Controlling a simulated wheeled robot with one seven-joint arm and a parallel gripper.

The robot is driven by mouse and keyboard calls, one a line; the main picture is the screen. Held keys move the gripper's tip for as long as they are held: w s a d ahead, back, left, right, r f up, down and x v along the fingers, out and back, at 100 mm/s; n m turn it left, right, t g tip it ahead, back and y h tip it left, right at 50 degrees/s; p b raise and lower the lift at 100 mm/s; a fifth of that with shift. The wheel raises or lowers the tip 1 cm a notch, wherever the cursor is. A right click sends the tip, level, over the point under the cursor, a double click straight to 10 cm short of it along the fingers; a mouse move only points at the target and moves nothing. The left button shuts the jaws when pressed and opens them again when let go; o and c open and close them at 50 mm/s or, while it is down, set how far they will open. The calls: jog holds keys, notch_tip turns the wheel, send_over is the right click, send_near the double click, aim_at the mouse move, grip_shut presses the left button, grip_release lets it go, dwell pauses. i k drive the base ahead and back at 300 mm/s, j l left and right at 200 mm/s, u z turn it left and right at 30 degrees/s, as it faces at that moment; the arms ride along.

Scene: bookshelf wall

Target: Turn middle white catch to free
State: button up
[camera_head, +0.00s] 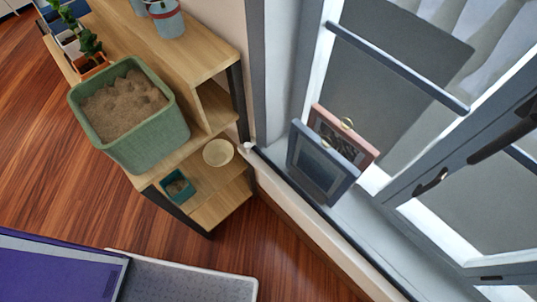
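I cannot make out a middle white catch for certain. The window frame (470,140) is grey and white and fills the right side. A dark handle (432,182) sits on its lower rail and appears dark, not white. My gripper is not in view.
A blue-grey picture frame (318,165) and a pinkish one (362,155) lean on the sill (375,235). A wooden shelf (205,55) at left holds a green sand-filled bin (150,148). Wooden floor (50,165) is clear at left.

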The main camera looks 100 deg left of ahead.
aim_at(247, 145)
jog(key=l, duration=0.2)
jog(key=u, duration=0.45)
jog(key=l+u, duration=0.1)
jog(key=u, duration=0.8)
jog(key=k+u, duration=0.1)
jog(key=u, duration=0.75)
jog(key=k, duration=0.05)
